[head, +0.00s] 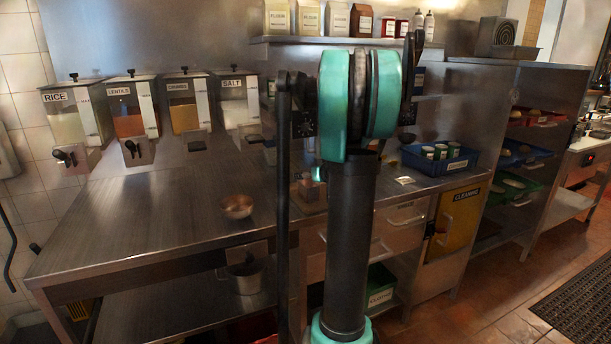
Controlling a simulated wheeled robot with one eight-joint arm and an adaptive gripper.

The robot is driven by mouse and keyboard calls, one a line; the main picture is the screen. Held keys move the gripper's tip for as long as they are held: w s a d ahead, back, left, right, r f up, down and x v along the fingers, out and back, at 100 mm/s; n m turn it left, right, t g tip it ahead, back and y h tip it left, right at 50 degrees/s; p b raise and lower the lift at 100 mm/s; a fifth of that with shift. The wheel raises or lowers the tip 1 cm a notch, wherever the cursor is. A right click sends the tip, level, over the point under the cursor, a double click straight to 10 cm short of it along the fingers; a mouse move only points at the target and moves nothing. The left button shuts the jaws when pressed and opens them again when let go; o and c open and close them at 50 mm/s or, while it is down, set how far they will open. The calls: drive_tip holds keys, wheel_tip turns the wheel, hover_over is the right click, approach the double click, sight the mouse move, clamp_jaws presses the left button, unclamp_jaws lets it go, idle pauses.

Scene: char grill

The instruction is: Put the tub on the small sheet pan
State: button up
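I cannot pick out the tub with certainty. Several small dark containers with pale tops (441,152) stand in a blue crate (415,163) on the steel counter, right of my arm. They are too small to tell whether one is the tub. I cannot make out a small sheet pan. My arm's teal joint and black column fill the middle of the head view and hide part of the counter and wall behind. My gripper cannot be made out in this view.
A metal bowl (237,206) sits on the steel counter (150,215), whose left part is mostly clear. Labelled dispensers (128,108) hang above it. A pot (247,277) stands on the lower shelf. Crates fill a rack at right (522,153).

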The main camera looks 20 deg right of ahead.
drive_tip(key=a+v, duration=0.1)
drive_tip(key=v, duration=0.6)
drive_tip(key=s+a+f+g+y, duration=0.1)
drive_tip(key=s+a+f+g, duration=0.1)
drive_tip(key=s+a+f, duration=0.5)
drive_tip(key=s+a+f+g+y, duration=0.1)
drive_tip(key=s+a+f+g, duration=0.3)
drive_tip(key=a, duration=0.6)
drive_tip(key=s+a+f+g+h, duration=0.1)
drive_tip(key=s+f, duration=0.4)
drive_tip(key=s, duration=0.4)
drive_tip(key=s+a+f+m+g+h, duration=0.1)
drive_tip(key=s+a+f+g+h, duration=0.1)
drive_tip(key=s+f, duration=0.3)
drive_tip(key=s, duration=0.4)
